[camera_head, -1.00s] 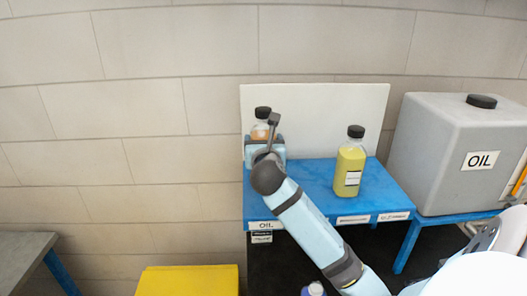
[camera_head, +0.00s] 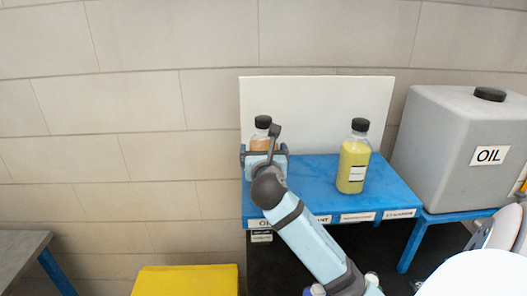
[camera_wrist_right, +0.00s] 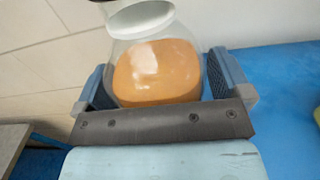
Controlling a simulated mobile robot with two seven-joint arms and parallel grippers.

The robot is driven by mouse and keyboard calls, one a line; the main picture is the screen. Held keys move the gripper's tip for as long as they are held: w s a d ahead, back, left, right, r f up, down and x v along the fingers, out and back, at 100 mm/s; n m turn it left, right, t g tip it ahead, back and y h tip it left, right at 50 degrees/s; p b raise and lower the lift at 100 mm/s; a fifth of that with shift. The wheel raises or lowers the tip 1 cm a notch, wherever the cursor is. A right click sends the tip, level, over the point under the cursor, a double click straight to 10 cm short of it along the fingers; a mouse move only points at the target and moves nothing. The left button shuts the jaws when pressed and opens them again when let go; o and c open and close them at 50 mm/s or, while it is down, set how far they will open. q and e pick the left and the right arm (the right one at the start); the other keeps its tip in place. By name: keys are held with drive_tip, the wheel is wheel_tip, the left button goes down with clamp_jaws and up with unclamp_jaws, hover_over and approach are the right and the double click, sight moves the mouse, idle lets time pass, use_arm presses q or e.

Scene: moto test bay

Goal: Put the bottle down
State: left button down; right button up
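The bottle with orange liquid and a black cap (camera_head: 261,135) is upright at the left end of the blue stand (camera_head: 300,190), above the OIL label. Its base is hidden behind my right gripper (camera_head: 264,152). In the right wrist view the clear bottle with orange content (camera_wrist_right: 158,72) is between the two fingers of my right gripper (camera_wrist_right: 165,82). The fingers are spread on either side of it, with a narrow gap at the right finger. Whether the base touches the stand is hidden. My left gripper is not in view.
A yellow bottle (camera_head: 353,160) stands to the right on the stand, before a white back panel (camera_head: 325,105). A grey OIL tank (camera_head: 450,140) is further right. A yellow box (camera_head: 187,281) and a grey table (camera_head: 22,255) are lower left. Blue surface is free between the bottles.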

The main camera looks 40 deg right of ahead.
drive_tip(key=b+v, duration=0.1)
drive_tip(key=v, duration=1.1)
drive_tip(key=shift+r+b, duration=0.2)
drive_tip(key=shift+b, duration=0.2)
